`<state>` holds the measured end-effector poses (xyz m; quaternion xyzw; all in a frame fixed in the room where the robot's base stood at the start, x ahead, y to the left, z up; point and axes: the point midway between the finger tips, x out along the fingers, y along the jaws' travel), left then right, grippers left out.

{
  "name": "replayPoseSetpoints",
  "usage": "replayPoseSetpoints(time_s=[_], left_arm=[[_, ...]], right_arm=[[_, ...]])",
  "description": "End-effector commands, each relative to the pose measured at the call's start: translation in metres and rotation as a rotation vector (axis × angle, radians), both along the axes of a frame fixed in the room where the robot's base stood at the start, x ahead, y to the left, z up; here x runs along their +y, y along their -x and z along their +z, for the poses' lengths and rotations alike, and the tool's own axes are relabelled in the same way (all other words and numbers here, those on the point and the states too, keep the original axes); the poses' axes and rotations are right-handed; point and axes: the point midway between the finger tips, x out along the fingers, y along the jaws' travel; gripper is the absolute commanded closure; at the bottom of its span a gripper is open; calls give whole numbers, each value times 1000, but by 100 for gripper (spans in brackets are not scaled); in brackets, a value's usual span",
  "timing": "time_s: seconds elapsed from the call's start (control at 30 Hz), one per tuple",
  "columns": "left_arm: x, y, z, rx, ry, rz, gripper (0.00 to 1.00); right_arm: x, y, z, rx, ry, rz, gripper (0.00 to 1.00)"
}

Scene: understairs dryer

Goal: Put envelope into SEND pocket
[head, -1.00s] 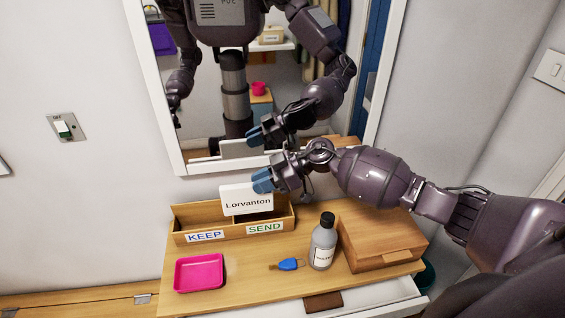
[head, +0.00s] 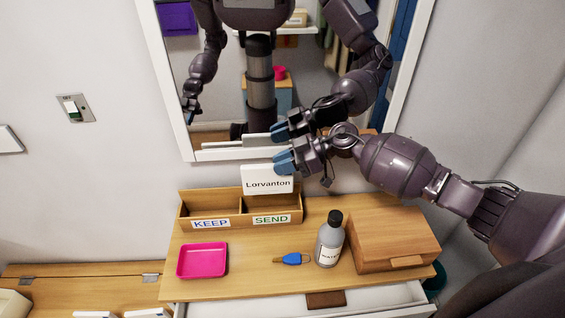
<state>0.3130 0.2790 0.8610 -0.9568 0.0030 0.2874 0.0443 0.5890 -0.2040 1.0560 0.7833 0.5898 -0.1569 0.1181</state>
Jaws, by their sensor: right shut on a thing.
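The white envelope (head: 268,181), printed "Lorvanton", is held upright by my right gripper (head: 284,163), which is shut on its top right part. The envelope is over the right side of the wooden two-pocket holder (head: 183,208). Its lower edge shows close to the top of the SEND pocket (head: 271,219); I cannot tell whether it is inside the rim. The KEEP pocket (head: 210,223) on the left looks empty. My left gripper shows only in the mirror, at the left.
A pink tray (head: 202,261), a blue-tagged key (head: 292,259), a grey bottle (head: 329,240) and a wooden box (head: 390,240) stand on the wooden top. A mirror (head: 175,90) hangs behind. An open drawer (head: 370,301) is at the front.

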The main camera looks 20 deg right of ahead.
Motion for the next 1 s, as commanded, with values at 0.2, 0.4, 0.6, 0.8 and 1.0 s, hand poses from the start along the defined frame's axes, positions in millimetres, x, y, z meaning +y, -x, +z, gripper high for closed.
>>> replayPoseSetpoints(time_s=[0.2, 0.4, 0.6, 0.8, 1.0], left_arm=[[0, 0, -2, -1, 0, 0, 57], [0, -1, -6, -4, 0, 0, 57], [0, -3, -7, -12, 0, -1, 57], [-1, -7, -7, -25, 0, -3, 57], [-1, -9, -12, -28, 1, -4, 57]], right_arm=[[-3, 1, -8, 4, 9, 0, 100], [-3, 1, -24, 4, 10, 0, 100], [-3, 1, -41, 5, 9, 0, 100], [-3, 1, -57, 4, 10, 0, 100], [-3, 1, -73, 4, 10, 0, 100]])
